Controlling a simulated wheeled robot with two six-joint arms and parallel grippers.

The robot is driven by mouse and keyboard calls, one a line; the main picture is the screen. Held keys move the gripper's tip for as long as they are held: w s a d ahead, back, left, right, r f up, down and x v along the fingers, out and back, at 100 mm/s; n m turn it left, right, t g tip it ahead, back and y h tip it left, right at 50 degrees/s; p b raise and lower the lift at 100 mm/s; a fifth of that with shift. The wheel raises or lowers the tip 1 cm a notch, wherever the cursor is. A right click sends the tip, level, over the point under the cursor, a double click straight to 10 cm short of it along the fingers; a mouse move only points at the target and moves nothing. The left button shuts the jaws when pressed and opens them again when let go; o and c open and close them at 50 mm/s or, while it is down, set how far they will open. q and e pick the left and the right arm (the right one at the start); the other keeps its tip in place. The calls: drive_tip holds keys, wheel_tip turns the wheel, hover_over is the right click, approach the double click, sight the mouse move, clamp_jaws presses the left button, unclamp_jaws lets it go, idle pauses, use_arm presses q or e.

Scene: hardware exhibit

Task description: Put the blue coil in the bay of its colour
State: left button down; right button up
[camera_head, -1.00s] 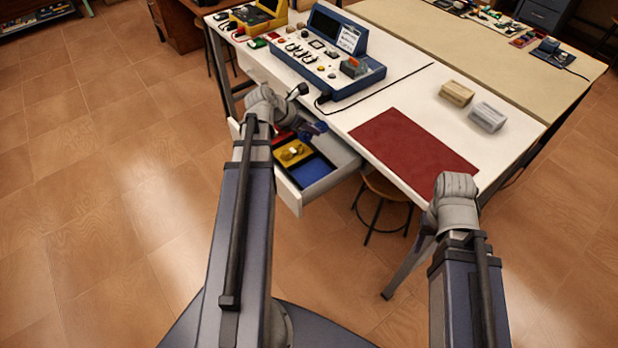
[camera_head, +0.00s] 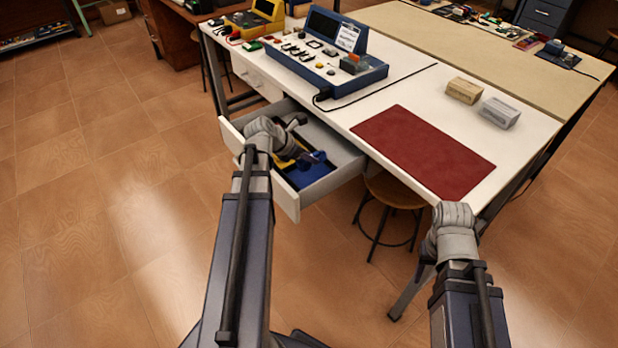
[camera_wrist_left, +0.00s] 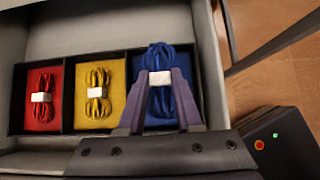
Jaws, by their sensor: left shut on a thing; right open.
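My left gripper (camera_wrist_left: 160,76) is shut on the white band of the blue coil (camera_wrist_left: 159,56). The coil is upright in the picture, over the blue bay (camera_wrist_left: 187,62) of the drawer's divided tray. It looks larger than the other coils and overlaps the bay's far edge, so it seems to be above the floor; contact is not clear. A red coil (camera_wrist_left: 42,98) lies in the red bay and a yellow coil (camera_wrist_left: 97,93) in the yellow bay. In the head view my left gripper (camera_head: 311,161) is inside the open drawer. My right gripper (camera_head: 425,268) is open, mostly hidden below its wrist.
The drawer (camera_head: 318,190) is pulled out of the white table, its walls around the left gripper. A red mat (camera_head: 423,150), two small boxes and a blue console (camera_head: 330,70) are on the tabletop. A stool (camera_head: 392,190) stands beneath. Floor at left is clear.

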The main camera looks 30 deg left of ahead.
use_arm(q)
drive_tip(key=shift+f+b, duration=2.4)
drive_tip(key=shift+f, duration=0.6)
drive_tip(key=shift+f, duration=0.2)
drive_tip(key=c, duration=0.6)
unclamp_jaws()
drive_tip(key=shift+r, duration=0.3)
drive_tip(key=p+v, duration=0.8)
drive_tip(key=v, duration=0.3)
drive_tip(key=shift+s+a+r+p, duration=0.1)
drive_tip(key=shift+s+r+p, duration=0.2)
drive_tip(key=shift+p, duration=0.2)
